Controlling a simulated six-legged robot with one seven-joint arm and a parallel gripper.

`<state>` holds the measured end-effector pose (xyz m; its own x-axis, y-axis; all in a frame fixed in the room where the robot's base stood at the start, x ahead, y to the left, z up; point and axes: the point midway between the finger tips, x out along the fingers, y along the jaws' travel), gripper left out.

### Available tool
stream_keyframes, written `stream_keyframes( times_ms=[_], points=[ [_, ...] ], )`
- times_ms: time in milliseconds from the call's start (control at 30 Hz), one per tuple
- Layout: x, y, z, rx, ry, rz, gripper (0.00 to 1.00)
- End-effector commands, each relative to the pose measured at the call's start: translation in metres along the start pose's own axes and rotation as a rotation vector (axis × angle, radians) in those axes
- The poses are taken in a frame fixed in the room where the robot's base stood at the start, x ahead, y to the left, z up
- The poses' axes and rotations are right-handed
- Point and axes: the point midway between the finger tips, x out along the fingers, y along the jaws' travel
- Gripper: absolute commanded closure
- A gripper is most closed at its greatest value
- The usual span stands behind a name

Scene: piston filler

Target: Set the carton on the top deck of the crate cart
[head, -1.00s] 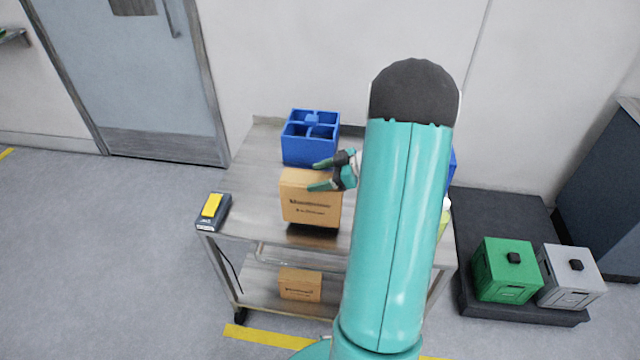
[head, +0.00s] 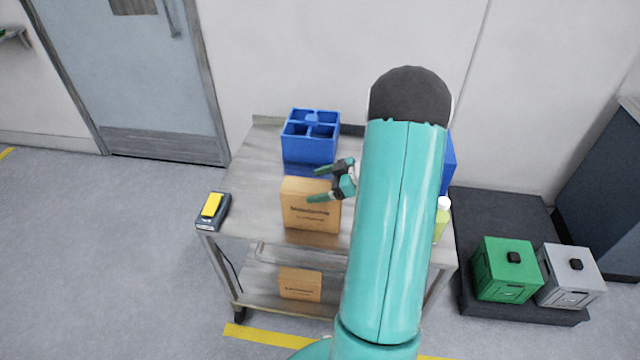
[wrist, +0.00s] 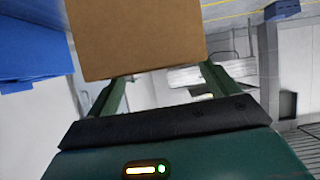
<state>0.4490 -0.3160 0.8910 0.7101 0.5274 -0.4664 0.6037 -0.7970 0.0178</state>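The tan carton (head: 311,212) stands upright on the top deck of the metal cart (head: 262,165), just in front of a blue divided crate (head: 310,140). No gap shows beneath it. My gripper (head: 320,184) is at its top, one finger behind and one in front. The fingers look spread wider than the carton's thickness, so it appears open around it. In the wrist view the carton (wrist: 140,35) fills the top middle, between and across the finger ends, hiding the tips.
A second carton (head: 299,284) is on the lower shelf. A yellow-and-black device (head: 212,210) sits at the deck's left corner. A bottle (head: 442,218) and another blue crate (head: 449,165) are partly behind my arm. Green (head: 507,270) and grey (head: 571,276) boxes stand on a dark platform at right.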

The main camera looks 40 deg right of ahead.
Motion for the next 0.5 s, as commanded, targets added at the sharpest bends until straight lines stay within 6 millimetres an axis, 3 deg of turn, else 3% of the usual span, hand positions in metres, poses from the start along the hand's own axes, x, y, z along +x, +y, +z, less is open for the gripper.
stream_keyframes(
  times_ms=[233,500],
  points=[
    [-0.011,0.001,-0.003,0.0,0.0,0.002,0.13],
    [-0.066,0.001,-0.002,0.0,-0.001,0.004,0.13]
  ],
)
